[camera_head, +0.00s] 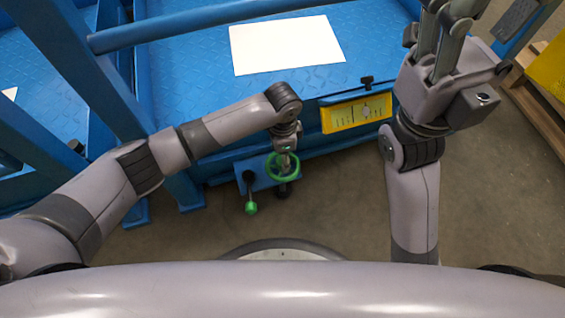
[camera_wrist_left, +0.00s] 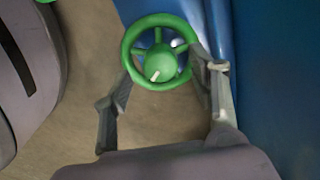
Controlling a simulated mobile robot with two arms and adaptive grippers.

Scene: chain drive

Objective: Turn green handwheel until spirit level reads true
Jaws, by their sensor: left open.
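The green handwheel (camera_head: 283,181) is at the front of the blue machine, below my left forearm in the head view. In the left wrist view the handwheel (camera_wrist_left: 159,64) shows its spokes and a pale mark on the hub. My left gripper (camera_head: 286,160) is open over the wheel. In the wrist view its fingers (camera_wrist_left: 163,75) are spread towards the two sides of the rim; contact cannot be told. A yellow panel (camera_head: 343,116) with dark marks and a small pale gauge is right of the wheel; its reading is too small to tell. My right gripper (camera_head: 438,25) is raised at the upper right, its tips cut off.
A lever with a green knob (camera_head: 251,208) hangs left of the wheel. A black knob (camera_head: 366,80) stands above the yellow panel. A white sheet (camera_head: 286,45) lies on the blue deck (camera_head: 185,75). Blue rails and posts are at the left. A wooden pallet (camera_head: 535,95) is at the right.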

